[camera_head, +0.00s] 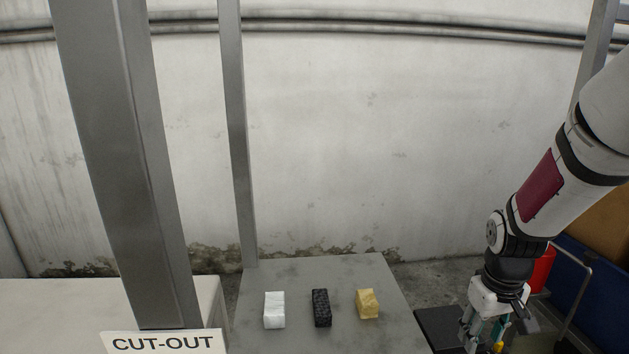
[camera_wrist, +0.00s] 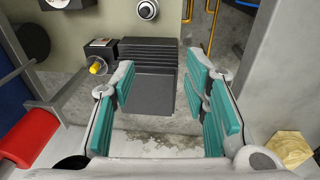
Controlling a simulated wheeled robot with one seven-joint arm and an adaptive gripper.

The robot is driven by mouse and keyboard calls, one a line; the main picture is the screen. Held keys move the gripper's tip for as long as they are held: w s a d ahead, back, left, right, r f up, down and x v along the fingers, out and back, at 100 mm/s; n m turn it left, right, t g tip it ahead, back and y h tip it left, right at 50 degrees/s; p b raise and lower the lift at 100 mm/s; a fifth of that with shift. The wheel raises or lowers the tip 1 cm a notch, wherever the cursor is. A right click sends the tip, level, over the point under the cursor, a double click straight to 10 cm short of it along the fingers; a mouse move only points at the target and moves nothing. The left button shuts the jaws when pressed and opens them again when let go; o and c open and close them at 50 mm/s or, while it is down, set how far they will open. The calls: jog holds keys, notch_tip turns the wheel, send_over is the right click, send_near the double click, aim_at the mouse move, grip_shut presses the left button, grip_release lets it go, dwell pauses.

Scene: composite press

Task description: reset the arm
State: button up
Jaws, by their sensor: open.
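My gripper (camera_head: 484,328) hangs low at the right of the head view, at the end of my arm. It points down, to the right of the grey table. In the wrist view my gripper (camera_wrist: 166,105) is open, with its teal finger pads wide apart and nothing between them. Beneath the fingers in that view is a dark grey tray-like part (camera_wrist: 150,95) with a ribbed back. The dark part also shows at the lower right of the head view (camera_head: 437,322), beside my gripper. I cannot tell the gap between it and the fingers.
A white block (camera_head: 274,310), a black block (camera_head: 321,308) and a yellow block (camera_head: 367,304) stand in a row on the grey table (camera_head: 300,275). A sign reading CUT-OUT (camera_head: 163,342) and a thick grey post (camera_head: 135,170) are left. A red object (camera_wrist: 28,138) is left in the wrist view.

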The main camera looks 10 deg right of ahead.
jog(key=s+a+r+t+p, duration=0.1)
jog(key=s+a+r, duration=0.2)
jog(key=a+r, duration=0.3)
jog(key=s+a+r+t+p, duration=0.1)
jog(key=s+a+r, duration=0.25)
jog(key=r, duration=0.45)
jog(key=s+a+r+p, duration=0.1)
jog(key=s+a+r, duration=0.2)
jog(key=s, duration=0.3)
jog(key=s+a+r+t+y+p, duration=0.1)
jog(key=s+a+r, duration=0.3)
jog(key=s+r, duration=0.1)
jog(key=shift+s+a, duration=0.25)
jog(key=shift+s, duration=0.55)
jog(key=shift+r, duration=0.1)
